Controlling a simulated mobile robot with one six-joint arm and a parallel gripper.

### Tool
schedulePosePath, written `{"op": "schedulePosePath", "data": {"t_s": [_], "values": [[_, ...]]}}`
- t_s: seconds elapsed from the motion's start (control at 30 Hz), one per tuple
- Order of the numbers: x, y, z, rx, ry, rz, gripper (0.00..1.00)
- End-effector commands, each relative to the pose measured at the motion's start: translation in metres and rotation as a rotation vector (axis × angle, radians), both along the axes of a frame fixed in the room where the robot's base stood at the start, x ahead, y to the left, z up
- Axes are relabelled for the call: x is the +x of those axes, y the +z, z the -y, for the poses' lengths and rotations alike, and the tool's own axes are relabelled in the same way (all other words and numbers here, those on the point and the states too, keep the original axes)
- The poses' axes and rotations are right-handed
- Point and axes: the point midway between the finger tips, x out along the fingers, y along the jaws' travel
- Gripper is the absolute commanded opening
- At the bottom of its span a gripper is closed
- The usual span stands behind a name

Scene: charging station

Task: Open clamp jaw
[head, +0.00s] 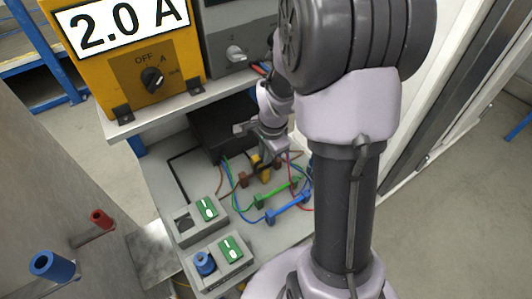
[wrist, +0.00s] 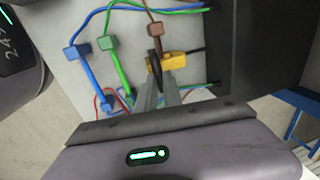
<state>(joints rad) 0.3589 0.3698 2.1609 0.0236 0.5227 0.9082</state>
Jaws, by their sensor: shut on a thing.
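The small yellow clamp (wrist: 184,61) sits among the coloured leads in the wrist view. A dark upright part (wrist: 154,68) stands at its left end. My gripper (wrist: 165,78) has its two grey fingers close together at the clamp and is shut on it. Which part of the clamp lies between the fingertips is hard to tell. In the head view, my gripper (head: 263,149) reaches down over the bench, and the yellow clamp (head: 263,165) shows just below it, partly hidden. I cannot tell whether the clamp jaw is open or shut.
Brown (wrist: 154,29), green (wrist: 109,42) and blue (wrist: 77,52) connectors with leads surround the clamp. A black box (head: 221,129) stands behind. The yellow meter (head: 140,72) reads 2.0 A above a shelf edge. Switch boxes (head: 222,262) stand at the bench front.

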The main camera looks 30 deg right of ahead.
Motion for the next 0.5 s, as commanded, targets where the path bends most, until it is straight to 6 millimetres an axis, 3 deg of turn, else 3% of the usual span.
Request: {"op": "schedulePosePath", "data": {"t_s": [0.03,0.17,0.5], "values": [[0.002,0.010,-0.001,0.002,0.002,-0.023,0.00],[0.010,0.019,-0.002,0.000,0.004,-0.108,0.00],[0.021,0.015,-0.001,-0.009,-0.001,-0.258,0.00]]}}
